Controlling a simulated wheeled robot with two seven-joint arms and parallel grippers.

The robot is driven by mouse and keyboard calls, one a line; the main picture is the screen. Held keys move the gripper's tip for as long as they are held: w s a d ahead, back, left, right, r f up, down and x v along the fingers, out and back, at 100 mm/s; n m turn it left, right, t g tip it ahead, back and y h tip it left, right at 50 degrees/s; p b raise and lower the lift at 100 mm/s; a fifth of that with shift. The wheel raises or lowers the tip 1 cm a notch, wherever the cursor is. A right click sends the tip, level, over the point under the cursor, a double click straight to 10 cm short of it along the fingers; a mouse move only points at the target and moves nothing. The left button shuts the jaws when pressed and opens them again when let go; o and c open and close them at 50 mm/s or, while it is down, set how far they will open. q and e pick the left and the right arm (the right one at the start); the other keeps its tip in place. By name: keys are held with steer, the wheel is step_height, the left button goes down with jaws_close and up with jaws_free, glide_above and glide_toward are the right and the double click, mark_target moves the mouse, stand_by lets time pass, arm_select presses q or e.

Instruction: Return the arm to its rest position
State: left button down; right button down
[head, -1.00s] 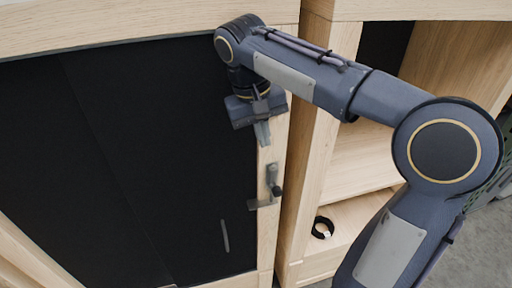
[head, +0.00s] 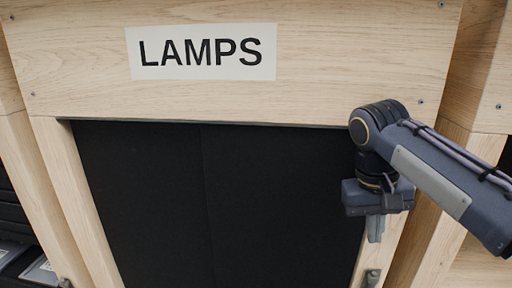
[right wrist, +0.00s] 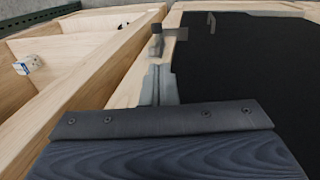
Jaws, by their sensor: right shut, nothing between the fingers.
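My right arm comes in from the right in the head view. Its gripper (head: 375,229) hangs pointing down in front of the right post of a wooden frame (head: 398,245). The fingers are together with nothing between them. In the right wrist view the shut fingers (right wrist: 160,85) point along the light wooden edge beside a black panel (right wrist: 245,80). My left gripper is in neither view.
A sign reading LAMPS (head: 207,52) is on the top board. A metal latch (head: 371,278) is on the right post, below the gripper, and another (head: 66,283) is at lower left. An open wooden compartment (right wrist: 75,60) lies to the left in the wrist view.

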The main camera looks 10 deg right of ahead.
steer(key=s+a+f+t+y+b, duration=0.2)
steer(key=s+a+f+t+y, duration=0.1)
steer(key=s+f, duration=0.4)
steer(key=s+a+f+n+t+y+b, duration=0.1)
steer(key=s+f, duration=0.6)
steer(key=f, duration=0.7)
steer(key=shift+s+a+t+y+b, duration=0.3)
steer(key=shift+a+t+y+b, duration=0.25)
steer(key=shift+a+t+y, duration=0.5)
steer(key=shift+a, duration=0.15)
